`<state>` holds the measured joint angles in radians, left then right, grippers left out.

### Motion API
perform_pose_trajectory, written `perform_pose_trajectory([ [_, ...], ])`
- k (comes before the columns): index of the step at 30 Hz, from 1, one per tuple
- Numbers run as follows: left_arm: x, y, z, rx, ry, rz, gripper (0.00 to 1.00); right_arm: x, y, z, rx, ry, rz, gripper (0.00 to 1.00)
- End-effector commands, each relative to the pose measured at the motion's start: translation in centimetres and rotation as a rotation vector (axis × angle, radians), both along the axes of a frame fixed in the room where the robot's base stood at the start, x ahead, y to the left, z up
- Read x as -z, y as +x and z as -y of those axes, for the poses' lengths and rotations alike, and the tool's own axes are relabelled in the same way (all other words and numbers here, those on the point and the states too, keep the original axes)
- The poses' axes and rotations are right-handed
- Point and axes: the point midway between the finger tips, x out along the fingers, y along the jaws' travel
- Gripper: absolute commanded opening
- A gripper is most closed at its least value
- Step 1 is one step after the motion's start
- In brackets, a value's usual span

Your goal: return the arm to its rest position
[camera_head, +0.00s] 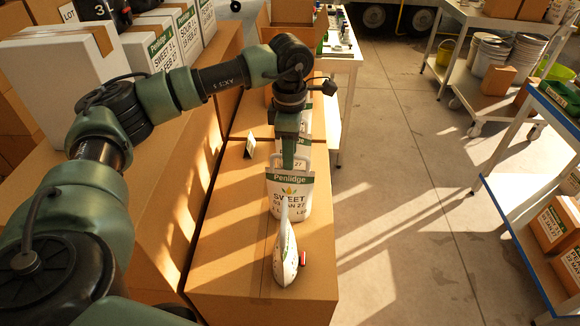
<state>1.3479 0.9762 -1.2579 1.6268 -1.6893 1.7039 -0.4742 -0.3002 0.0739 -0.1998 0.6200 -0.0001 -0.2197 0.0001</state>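My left arm reaches in from the left and bends down over a cardboard box (225,262). My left gripper (288,162) points down at the top of a white pouch (291,198) with a green band reading "Penlidge", which stands upright on the box. The fingertips overlap the pouch's top edge in the picture. I cannot tell whether they grip it or are apart from it. My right gripper is not in view.
White labelled cartons (170,38) sit at the upper left, close to my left arm. A white table (343,52) stands beyond the box. A trolley with buckets (492,50) and a blue-edged shelf (515,238) are at the right. The concrete floor (410,180) between is clear.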

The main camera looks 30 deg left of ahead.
Motion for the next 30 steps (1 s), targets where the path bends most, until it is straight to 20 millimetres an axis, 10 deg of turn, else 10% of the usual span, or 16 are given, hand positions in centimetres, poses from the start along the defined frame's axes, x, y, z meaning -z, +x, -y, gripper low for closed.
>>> perform_pose_trajectory([
  [16,2.3,0.0,0.0,0.002,-0.001,0.0,0.4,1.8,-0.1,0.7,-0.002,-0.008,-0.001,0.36],
  [21,2.3,0.0,0.0,0.002,0.0,-0.001,0.0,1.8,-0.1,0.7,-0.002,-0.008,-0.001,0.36],
  [30,2.3,0.0,0.0,0.002,0.0,-0.001,0.0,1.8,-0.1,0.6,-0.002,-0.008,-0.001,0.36],
])
